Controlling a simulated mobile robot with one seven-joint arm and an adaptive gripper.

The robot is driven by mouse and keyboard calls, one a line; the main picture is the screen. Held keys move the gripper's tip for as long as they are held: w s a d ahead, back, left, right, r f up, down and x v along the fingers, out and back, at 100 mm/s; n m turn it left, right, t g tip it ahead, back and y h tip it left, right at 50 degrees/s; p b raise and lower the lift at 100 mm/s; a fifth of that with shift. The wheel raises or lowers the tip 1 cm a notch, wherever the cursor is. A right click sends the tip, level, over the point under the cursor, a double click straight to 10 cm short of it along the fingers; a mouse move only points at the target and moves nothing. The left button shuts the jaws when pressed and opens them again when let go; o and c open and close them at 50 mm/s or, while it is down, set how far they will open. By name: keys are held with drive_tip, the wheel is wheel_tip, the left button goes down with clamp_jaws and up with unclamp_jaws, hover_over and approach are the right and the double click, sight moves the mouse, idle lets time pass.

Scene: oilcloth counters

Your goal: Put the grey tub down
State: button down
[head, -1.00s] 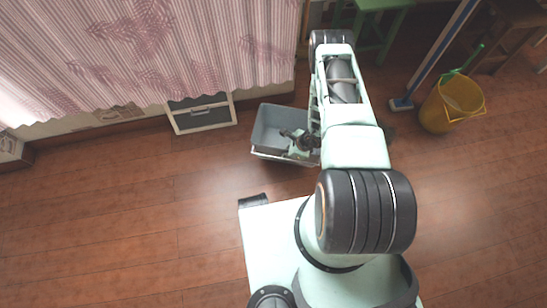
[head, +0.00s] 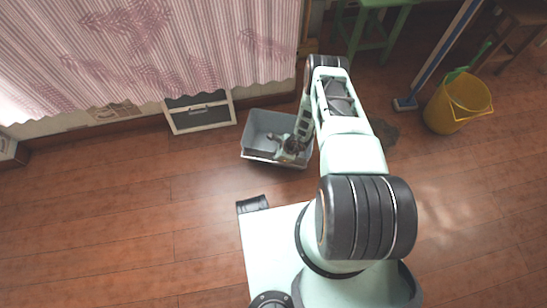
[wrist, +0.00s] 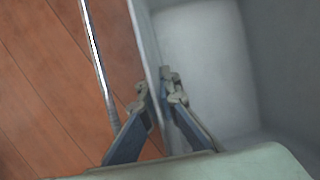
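The grey tub (head: 262,121) is an open rectangular box near the curtain, just ahead of my base in the head view. It looks empty apart from my gripper reaching over its right part. My gripper (head: 277,139) is at the tub, partly hidden by my arm. In the wrist view my gripper (wrist: 158,88) has one finger on each side of the tub's wall (wrist: 148,45), closed on it. The tub's inside (wrist: 205,65) fills the right of that view. Whether the tub's bottom touches the floor cannot be told.
Brown wooden floor (head: 120,210) is clear to the left. A framed panel (head: 200,112) stands by the wall under the pink curtain (head: 150,50). A yellow bucket (head: 452,105), a blue broom (head: 435,60) and a green stool (head: 372,30) stand to the right.

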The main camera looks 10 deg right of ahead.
drive_tip(key=shift+f, duration=0.1)
drive_tip(key=c, duration=2.2)
unclamp_jaws()
drive_tip(key=shift+o, duration=0.2)
drive_tip(key=p+v, duration=0.5)
drive_tip(key=v, duration=0.7)
